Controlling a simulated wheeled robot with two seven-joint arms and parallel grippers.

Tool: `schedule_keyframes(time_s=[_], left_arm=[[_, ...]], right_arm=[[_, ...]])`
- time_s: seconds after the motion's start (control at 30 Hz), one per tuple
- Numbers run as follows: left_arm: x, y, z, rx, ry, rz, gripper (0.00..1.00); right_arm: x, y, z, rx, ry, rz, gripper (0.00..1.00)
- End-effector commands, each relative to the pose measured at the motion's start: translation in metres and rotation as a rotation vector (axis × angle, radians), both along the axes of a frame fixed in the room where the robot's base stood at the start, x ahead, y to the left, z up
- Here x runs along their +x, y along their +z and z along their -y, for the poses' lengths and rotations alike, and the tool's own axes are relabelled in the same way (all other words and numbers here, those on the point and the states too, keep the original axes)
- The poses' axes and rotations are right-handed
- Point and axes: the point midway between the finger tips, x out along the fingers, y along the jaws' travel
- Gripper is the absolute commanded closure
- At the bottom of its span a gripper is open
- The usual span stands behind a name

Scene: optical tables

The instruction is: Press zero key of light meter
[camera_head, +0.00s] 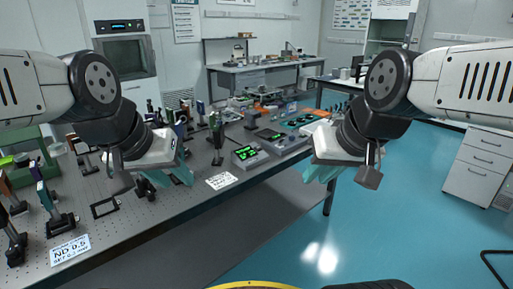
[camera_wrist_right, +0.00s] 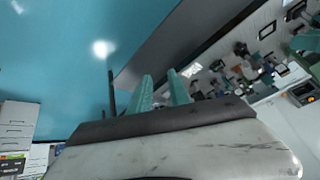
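The light meter, a grey box (camera_head: 250,154) with a lit green display, sits near the front edge of the optical table. A second grey unit (camera_head: 277,138) with a dark display and a small green light stands just right of it. Its keys are too small to tell apart. My left gripper (camera_head: 165,178), with teal fingers, hangs left of the meter, apart from it, and looks open and empty. My right gripper (camera_head: 325,171) is right of the meter, beyond the table's front edge. The right wrist view shows its two teal fingers (camera_wrist_right: 162,91) parted with nothing between them.
A printed card (camera_head: 221,181) lies left of the meter by the table edge. A white drawer cabinet (camera_head: 480,165) is at right; blue floor is clear in front.

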Motion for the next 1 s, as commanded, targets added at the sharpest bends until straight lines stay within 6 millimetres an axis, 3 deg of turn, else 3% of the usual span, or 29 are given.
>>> schedule_keyframes(time_s=[0.03,0.1,1.0], left_arm=[[0.0000,0.0000,0.0000,0.000,0.000,0.000,0.64],[0.0000,0.0000,0.0000,0.000,0.000,0.000,0.64],[0.0000,0.0000,0.0000,0.000,0.000,0.000,0.64]], right_arm=[[0.0000,0.0000,0.0000,0.000,0.000,0.000,0.89],[0.0000,0.0000,0.0000,0.000,0.000,0.000,1.00],[0.0000,0.0000,0.0000,0.000,0.000,0.000,1.00]])
